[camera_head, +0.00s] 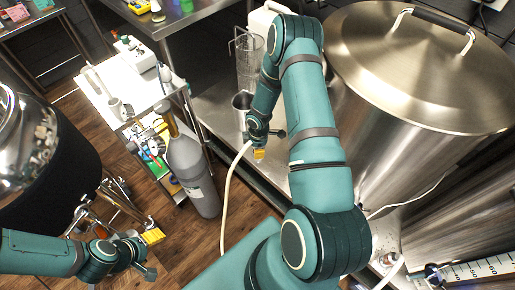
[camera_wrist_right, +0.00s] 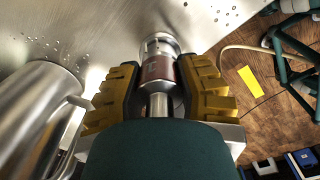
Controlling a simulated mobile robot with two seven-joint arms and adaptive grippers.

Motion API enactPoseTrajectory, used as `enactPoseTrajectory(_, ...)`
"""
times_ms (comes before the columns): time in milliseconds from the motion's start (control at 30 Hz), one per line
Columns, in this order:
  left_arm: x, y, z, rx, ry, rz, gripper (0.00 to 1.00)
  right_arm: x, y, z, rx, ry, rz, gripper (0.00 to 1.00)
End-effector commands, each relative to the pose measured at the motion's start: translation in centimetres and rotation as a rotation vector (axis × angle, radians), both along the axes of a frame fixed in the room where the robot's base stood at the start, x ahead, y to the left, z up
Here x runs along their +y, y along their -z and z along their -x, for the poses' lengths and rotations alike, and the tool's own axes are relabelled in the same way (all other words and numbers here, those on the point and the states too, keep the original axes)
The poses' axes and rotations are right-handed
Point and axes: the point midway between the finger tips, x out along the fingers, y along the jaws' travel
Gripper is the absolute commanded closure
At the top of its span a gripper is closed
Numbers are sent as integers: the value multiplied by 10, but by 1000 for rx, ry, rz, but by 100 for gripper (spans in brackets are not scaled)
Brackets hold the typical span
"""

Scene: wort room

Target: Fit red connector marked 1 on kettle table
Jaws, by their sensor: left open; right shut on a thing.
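In the right wrist view, the connector (camera_wrist_right: 160,70) is a silver fitting with a dull red band, held between the yellow finger pads of my right gripper (camera_wrist_right: 160,90). Any mark on the band is too small to read. In the head view my right gripper (camera_head: 259,154) is at the front edge of the steel kettle table (camera_head: 212,112), and its fingers hide the connector. A steel kettle (camera_head: 385,120) stands on the table to the right. My left gripper (camera_head: 151,254) is open and empty, low over the floor at the lower left.
A steel jug (camera_wrist_right: 38,108) stands left of the right gripper, near its fingers. A pale hose (camera_head: 229,185) hangs from beside that gripper towards the floor. A grey gas cylinder (camera_head: 192,172) and a white-topped cart (camera_head: 112,100) stand left of the table.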

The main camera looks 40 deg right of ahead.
Motion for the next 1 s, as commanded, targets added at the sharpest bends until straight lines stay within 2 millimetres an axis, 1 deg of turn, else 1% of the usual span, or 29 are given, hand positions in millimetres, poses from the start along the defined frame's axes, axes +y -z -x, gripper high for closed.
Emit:
enactPoseTrajectory(67,0,2,0,0,0,0,35,0,2,0,0,0,0,100)
enactPoseTrajectory(100,0,1,0,0,0,0,35,0,1,0,-1,0,1,49)
enactPoseTrajectory(133,0,1,0,0,0,0,35,0,1,0,-1,0,1,38)
enactPoseTrajectory(167,0,1,0,0,0,0,35,0,1,0,0,0,0,35)
enactPoseTrajectory(467,0,1,0,0,0,0,35,0,1,0,0,0,0,35)
enactPoseTrajectory(567,0,1,0,0,0,0,35,0,-4,0,-1,0,0,35)
enactPoseTrajectory(667,0,1,0,0,0,0,35,-1,-17,-1,-4,1,0,35)
enactPoseTrajectory(767,0,1,0,0,0,0,35,-1,-34,0,-3,0,1,35)
enactPoseTrajectory(1000,0,1,0,0,0,0,35,-2,-82,1,-4,0,1,35)
